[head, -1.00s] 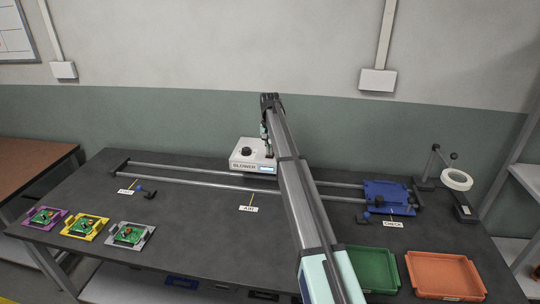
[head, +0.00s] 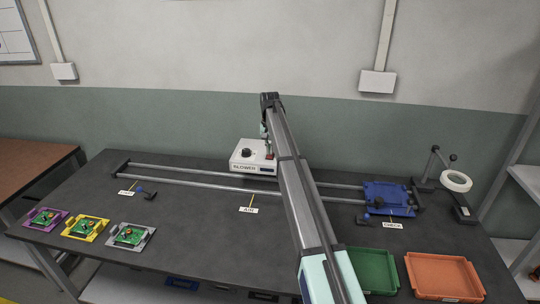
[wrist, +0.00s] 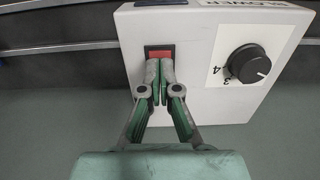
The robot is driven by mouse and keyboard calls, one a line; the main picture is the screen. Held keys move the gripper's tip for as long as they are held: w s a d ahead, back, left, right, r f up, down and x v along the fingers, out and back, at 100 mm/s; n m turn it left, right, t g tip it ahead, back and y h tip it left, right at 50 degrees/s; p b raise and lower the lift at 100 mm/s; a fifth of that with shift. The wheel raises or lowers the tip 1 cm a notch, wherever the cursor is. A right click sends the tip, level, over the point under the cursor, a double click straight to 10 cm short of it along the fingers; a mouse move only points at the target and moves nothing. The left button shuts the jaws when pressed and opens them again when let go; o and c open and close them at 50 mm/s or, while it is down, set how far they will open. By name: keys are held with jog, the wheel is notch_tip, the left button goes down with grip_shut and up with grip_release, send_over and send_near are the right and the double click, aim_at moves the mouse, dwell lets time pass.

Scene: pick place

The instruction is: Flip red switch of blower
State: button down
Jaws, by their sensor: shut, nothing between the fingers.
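The blower (head: 240,161) is a white box with a black dial, standing at the back of the table. Its red switch (head: 270,156) shows as a small red spot on top, beside my arm. In the wrist view, the blower (wrist: 205,108) fills the middle and right, and the red switch (wrist: 160,53) sits in a dark frame near the box's edge. My gripper (wrist: 158,65) is shut and empty. Its fingertips are at the red switch and overlap its lower edge in this view; I cannot tell whether they touch it.
Two rails (head: 200,175) run along the table in front of the blower to a blue carriage (head: 388,196). The black dial (wrist: 249,63) is right of my fingers. Green (head: 371,270) and orange (head: 444,276) trays lie at the front right. Several circuit boards in holders lie at left.

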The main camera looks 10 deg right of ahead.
aim_at(269, 157)
jog(key=shift+r+p, duration=1.1)
jog(key=shift+r, duration=1.55)
jog(key=shift+a+f, duration=0.1)
jog(key=shift+a, duration=0.05)
